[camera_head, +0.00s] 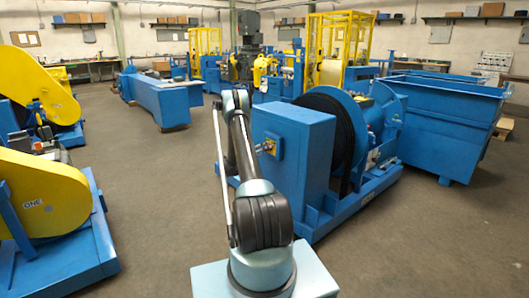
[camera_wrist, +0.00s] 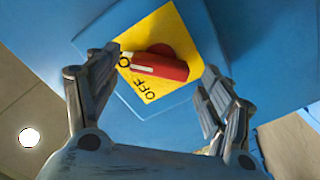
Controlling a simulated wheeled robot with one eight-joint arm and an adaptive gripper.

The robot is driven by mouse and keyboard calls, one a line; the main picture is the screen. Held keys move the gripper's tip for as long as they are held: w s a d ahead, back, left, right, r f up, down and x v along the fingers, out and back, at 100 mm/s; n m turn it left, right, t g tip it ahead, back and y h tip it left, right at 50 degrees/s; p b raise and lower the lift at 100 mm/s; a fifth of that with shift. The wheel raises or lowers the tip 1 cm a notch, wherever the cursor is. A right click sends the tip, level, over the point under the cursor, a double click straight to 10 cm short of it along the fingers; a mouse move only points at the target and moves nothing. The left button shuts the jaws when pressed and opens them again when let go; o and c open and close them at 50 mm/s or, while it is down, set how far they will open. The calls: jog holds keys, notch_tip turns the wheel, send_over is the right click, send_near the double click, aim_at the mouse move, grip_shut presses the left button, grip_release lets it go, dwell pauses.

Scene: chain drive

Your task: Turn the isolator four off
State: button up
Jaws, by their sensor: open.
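The isolator is a yellow square plate (camera_wrist: 172,28) with a red rotary handle (camera_wrist: 165,66), set on a blue box. In the wrist view the handle lies nearly level across the picture, its left end beside a partly covered label of which an "O" shows. The word OFF (camera_wrist: 146,92) is printed below the handle. My gripper (camera_wrist: 160,76) is open, one finger on each side of the handle; I cannot tell whether either touches it. In the head view the isolator (camera_head: 271,146) sits on the side of a blue cabinet (camera_head: 300,140). No number four is readable.
A blue machine with a large dark wheel (camera_head: 330,135) stands right of the cabinet, and a blue open bin (camera_head: 445,115) beyond it. A yellow-guarded machine marked ONE (camera_head: 45,195) is at left. Open floor (camera_head: 150,170) lies between.

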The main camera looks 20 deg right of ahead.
jog(key=shift+w+d, duration=0.25)
jog(key=shift+d, duration=0.35)
jog(key=c, duration=1.1)
jog(key=shift+o, duration=0.2)
jog(key=shift+n, duration=0.3)
jog(key=shift+a+f+n, duration=0.1)
jog(key=shift+f+n, duration=0.1)
jog(key=shift+n, duration=4.1)
jog(key=shift+f+n, duration=0.15)
jog(key=shift+n, duration=4.15)
